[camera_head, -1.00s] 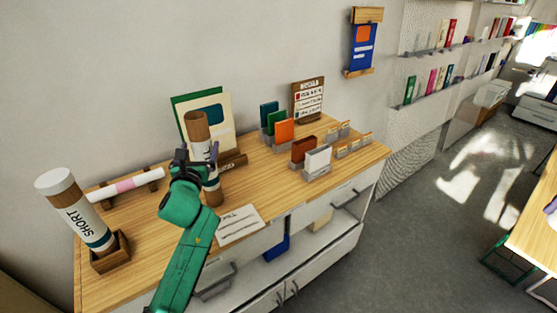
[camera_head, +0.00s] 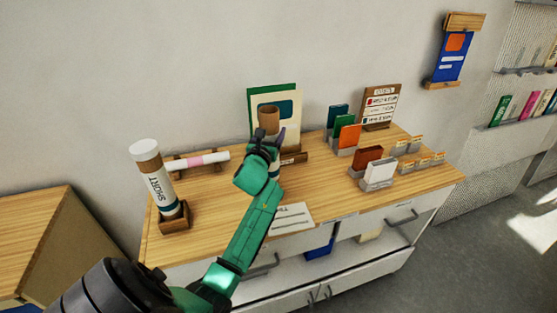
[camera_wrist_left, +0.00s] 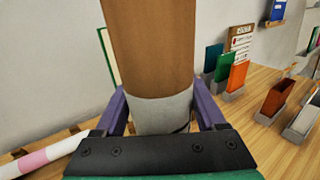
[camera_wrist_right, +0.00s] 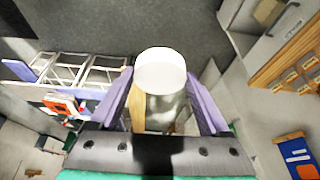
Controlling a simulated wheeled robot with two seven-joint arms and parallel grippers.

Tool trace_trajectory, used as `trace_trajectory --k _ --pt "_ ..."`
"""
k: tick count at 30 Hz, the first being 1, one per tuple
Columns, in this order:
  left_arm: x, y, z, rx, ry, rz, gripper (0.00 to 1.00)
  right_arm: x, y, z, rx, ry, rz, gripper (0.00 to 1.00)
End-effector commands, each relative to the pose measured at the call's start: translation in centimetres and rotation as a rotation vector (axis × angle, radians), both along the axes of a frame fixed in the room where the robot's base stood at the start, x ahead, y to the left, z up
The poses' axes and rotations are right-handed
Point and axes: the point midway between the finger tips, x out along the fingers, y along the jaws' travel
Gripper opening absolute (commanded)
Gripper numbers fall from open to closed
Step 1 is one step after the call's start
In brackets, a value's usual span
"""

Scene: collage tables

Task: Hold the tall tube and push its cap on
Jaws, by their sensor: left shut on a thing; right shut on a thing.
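The tall brown tube (camera_head: 268,120) stands upright on the wooden counter (camera_head: 225,205), its top end uncapped. My left gripper (camera_head: 264,148) is shut around it. In the left wrist view the tube (camera_wrist_left: 150,45) rises between the fingers (camera_wrist_left: 160,112), with a pale band at finger height. My right gripper (camera_wrist_right: 163,100) shows only in the right wrist view, shut on a white round-topped cap (camera_wrist_right: 161,72). That view shows floor and furniture behind the cap, with no tube near it. The tube's lower part is hidden by my left gripper and arm.
A tube marked SHORT (camera_head: 158,185) with a white top leans in a wooden holder (camera_head: 174,220) at left. A pink-banded white roll (camera_head: 200,160) lies on a rack. Card holders (camera_head: 378,178) stand at right. A paper sheet (camera_head: 291,217) lies at the front edge.

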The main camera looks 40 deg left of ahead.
Motion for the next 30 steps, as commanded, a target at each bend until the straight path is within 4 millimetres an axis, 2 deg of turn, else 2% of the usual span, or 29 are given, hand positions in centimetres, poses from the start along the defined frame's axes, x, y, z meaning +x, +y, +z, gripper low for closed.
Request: trace_trajectory --k 8,14,17,24,30 --pt "0.0 0.0 0.2 0.0 -0.001 -0.001 0.0 0.0 0.0 0.0 0.0 0.0 0.0 0.21" --pt "0.0 0.1 2.5 0.005 -0.004 -0.001 0.0 0.0 0.0 0.2 0.0 0.0 0.0 0.21" --pt "0.0 0.0 5.2 0.01 -0.007 -0.002 0.0 0.0 0.0 0.3 0.0 0.0 0.0 0.21" --pt "0.0 0.0 13.5 0.01 -0.008 -0.001 0.0 0.0 0.0 0.1 0.0 0.0 0.0 0.21" --pt "-0.1 0.0 18.3 0.003 -0.004 0.001 0.0 0.0 0.0 -0.1 0.0 0.0 0.0 0.21"
